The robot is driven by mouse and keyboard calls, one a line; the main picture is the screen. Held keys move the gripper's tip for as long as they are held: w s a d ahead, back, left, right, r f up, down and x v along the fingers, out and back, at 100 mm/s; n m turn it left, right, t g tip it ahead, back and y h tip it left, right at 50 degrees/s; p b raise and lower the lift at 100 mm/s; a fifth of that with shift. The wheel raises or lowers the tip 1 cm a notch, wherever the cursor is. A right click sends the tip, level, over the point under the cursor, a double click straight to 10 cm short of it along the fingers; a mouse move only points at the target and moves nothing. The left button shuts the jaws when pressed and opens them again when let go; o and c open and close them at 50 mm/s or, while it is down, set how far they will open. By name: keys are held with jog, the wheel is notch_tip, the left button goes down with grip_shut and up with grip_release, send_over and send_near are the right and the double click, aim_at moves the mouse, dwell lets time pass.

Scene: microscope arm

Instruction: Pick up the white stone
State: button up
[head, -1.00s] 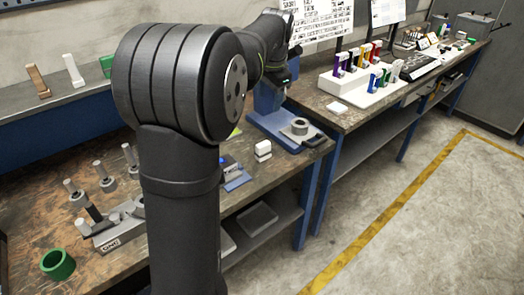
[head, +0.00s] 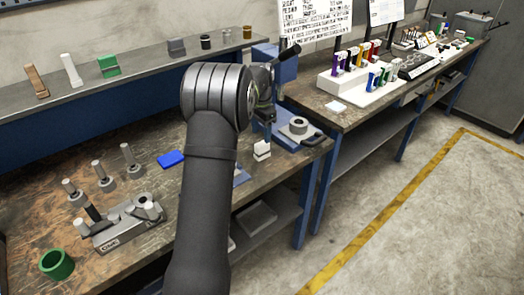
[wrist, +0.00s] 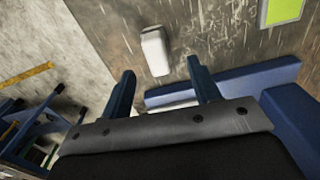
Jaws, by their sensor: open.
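A small white block, the likely white stone (head: 262,147), stands near the front edge of the workbench in the head view. In the wrist view a white stone (wrist: 155,50) lies just beyond the fingertips, roughly in line with the gap between them. My gripper (wrist: 160,70) is open and empty, its two dark blue fingers apart. In the head view my gripper (head: 268,125) is just above the white block, partly hidden by my arm. A second pale piece shows behind the fingers in the wrist view, mostly covered.
A blue machine base with a grey round part (head: 299,127) stands right of the stone. A blue pad (head: 171,159) and a grey fixture (head: 125,225) lie to the left. The bench edge is close to the stone.

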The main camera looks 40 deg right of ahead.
aim_at(262, 149)
jog(key=f, duration=0.8)
jog(key=shift+s+f, duration=0.3)
jog(key=shift+r, duration=0.1)
jog(key=c, duration=1.2)
